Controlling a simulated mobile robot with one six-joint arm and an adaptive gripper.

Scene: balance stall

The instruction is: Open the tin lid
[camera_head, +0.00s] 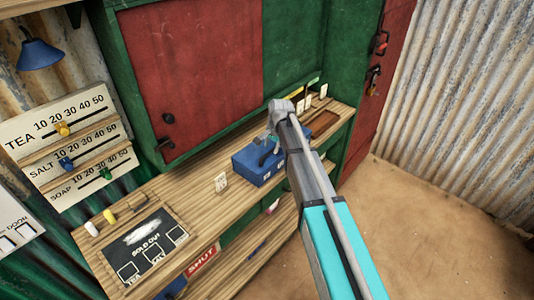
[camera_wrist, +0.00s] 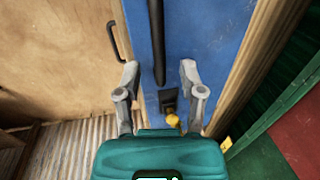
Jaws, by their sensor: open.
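The blue tin (camera_head: 246,169) sits on the wooden counter with its lid apparently down. A dark handle-like part shows on its top, partly hidden by my gripper (camera_head: 273,134), which is over the tin. In the wrist view my gripper (camera_wrist: 160,95) is open, its two grey fingers apart with nothing held. Between and beyond them is a blue surface (camera_wrist: 208,38) with a long dark bar (camera_wrist: 158,40). A small black fitting (camera_wrist: 168,98) and a yellow knob (camera_wrist: 173,120) lie near the fingers. I cannot tell whether the fingers touch anything.
A red panel (camera_head: 195,70) rises behind. Open dirt floor (camera_head: 430,230) lies at right.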

